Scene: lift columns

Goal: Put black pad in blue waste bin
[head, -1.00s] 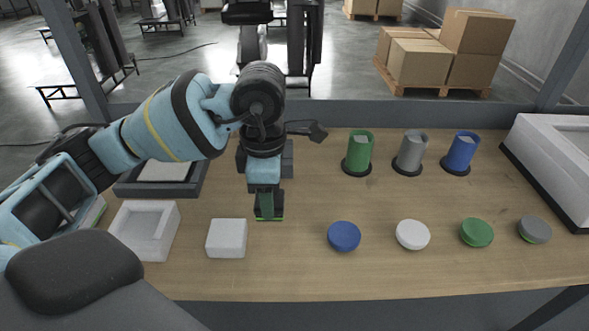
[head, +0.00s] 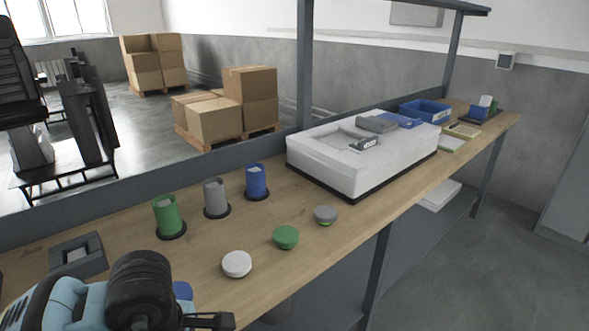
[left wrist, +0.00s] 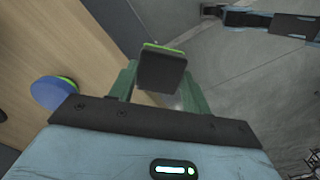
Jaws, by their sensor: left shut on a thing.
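My left gripper (left wrist: 160,78) is shut on the black pad (left wrist: 162,72), a dark block with a bright green edge, seen between the green fingers in the left wrist view. In the head view, my left arm's wrist is at the bottom left, and the fingers and pad do not show. A blue cylindrical bin (head: 257,183) stands upright on the table at the right end of a row. An open blue box (head: 425,109) stands further off, beyond the white case. I cannot tell by looks which is the waste bin. My right gripper is not in view.
A green cylinder (head: 168,216) and a grey cylinder (head: 216,198) stand beside the blue one. A large white case (head: 350,160) takes up the middle of the table. Wood between cylinders and discs is clear.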

